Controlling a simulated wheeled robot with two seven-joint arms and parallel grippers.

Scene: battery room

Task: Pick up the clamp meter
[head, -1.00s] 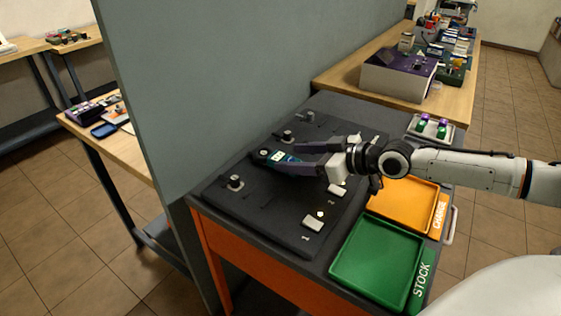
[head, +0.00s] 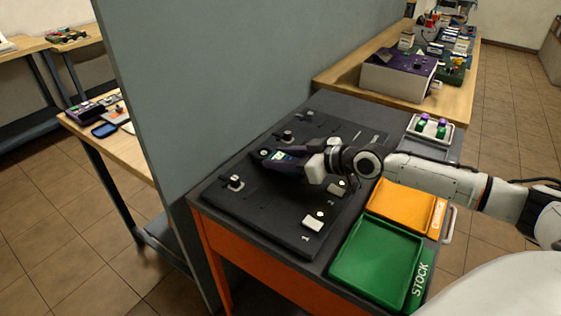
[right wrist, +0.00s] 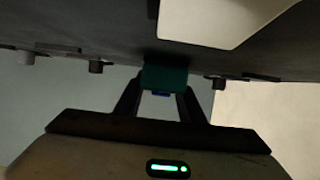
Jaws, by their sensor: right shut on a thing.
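The clamp meter (head: 281,156) is a small dark device with a pale display, at the far part of the black panel on the cart. My right gripper (head: 284,161) reaches over the panel from the right and is shut on it. In the right wrist view the teal body of the meter (right wrist: 165,77) sits between the two dark fingertips (right wrist: 162,92). The fingers hide part of the meter in the head view. I cannot tell whether it touches the panel. My left gripper is not in view.
The black panel (head: 262,218) has several small knobs and pale blocks. A green STOCK tray (head: 375,262) and an orange tray (head: 402,206) lie at its right. A small tray with green-and-purple items (head: 430,128) stands behind. A grey partition (head: 200,90) rises close on the left.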

